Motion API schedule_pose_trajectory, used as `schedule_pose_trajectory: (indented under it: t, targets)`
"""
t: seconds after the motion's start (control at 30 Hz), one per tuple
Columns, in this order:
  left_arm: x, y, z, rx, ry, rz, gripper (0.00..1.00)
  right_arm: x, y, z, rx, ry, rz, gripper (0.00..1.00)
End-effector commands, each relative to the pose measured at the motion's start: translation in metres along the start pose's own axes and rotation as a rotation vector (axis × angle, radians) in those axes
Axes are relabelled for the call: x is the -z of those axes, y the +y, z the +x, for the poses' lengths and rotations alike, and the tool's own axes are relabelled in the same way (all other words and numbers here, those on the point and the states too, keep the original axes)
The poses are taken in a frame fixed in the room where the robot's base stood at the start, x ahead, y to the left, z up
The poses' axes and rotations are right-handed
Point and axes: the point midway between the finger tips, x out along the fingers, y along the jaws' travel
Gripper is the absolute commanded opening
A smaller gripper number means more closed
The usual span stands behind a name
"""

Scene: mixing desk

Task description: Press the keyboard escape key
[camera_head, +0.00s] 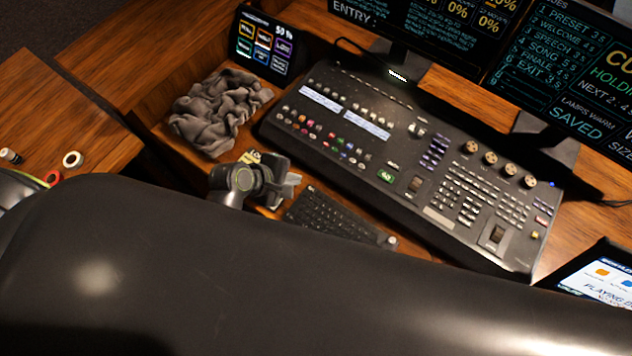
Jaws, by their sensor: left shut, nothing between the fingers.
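A small black keyboard (335,218) lies on the wooden desk in front of the mixing console. My left gripper (291,188) is at the keyboard's far left corner and is shut, with nothing held. Its grey fingertips are small in view, and I cannot tell whether they touch a key or hover just above. The escape key is too small to make out, and the gripper partly covers that corner. My own dark arm covers the keyboard's near edge. My right gripper is not in view.
The large mixing console (440,215) stands just behind the keyboard. A crumpled grey cloth (215,108) lies left of it, near a small touchscreen (263,45). Monitors stand at the back. A tablet (600,275) is at the right.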

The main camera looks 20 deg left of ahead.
Motion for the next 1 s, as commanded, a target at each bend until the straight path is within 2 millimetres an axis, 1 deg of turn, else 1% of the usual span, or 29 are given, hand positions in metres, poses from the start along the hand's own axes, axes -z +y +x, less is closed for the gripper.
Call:
schedule_pose_trajectory:
  t: [0.03, 0.1, 0.2, 0.3, 0.73, 0.87, 1.0]
  targets:
    - [-0.008, 0.011, -0.001, -0.018, -0.025, -0.058, 0.0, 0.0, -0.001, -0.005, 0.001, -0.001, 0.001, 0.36]
    - [-0.016, 0.02, -0.001, -0.035, -0.051, -0.127, 0.0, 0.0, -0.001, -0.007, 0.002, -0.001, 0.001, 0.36]
    - [-0.023, 0.029, -0.001, -0.05, -0.078, -0.192, 0.0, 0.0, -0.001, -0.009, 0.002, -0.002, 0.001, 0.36]
    - [-0.026, 0.032, -0.001, -0.056, -0.091, -0.224, 0.0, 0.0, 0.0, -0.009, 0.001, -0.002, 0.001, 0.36]
    - [-0.025, 0.031, 0.001, -0.056, -0.092, -0.229, 0.0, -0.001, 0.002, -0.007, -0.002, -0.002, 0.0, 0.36]
    - [-0.024, 0.028, 0.004, -0.056, -0.092, -0.228, 0.0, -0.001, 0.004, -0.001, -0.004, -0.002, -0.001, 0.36]
    - [-0.021, 0.023, 0.011, -0.056, -0.092, -0.228, 0.0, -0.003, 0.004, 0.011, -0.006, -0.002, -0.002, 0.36]
